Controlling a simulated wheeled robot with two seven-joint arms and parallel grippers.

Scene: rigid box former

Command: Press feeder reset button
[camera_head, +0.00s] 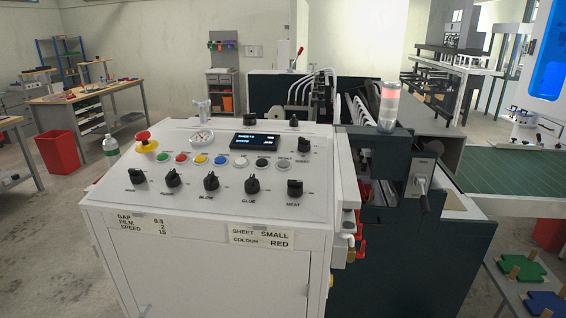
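A white machine cabinet with a sloped control panel (110,190) fills the middle of the head view. A row of small round buttons crosses the panel: green (163,156), red (182,158), yellow (201,160), blue (221,160), white (241,161), black (262,163) and another white one (284,162). The tiny labels by these buttons are too small to read surely, so I cannot tell which is the feeder reset. Neither of my grippers is in view, and nothing covers the buttons.
A red mushroom button (145,137) on a yellow base, a gauge (202,138), a lit display (255,142) and several black knobs (211,181) share the panel. A signal lamp (389,100) glows red on the dark machine.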

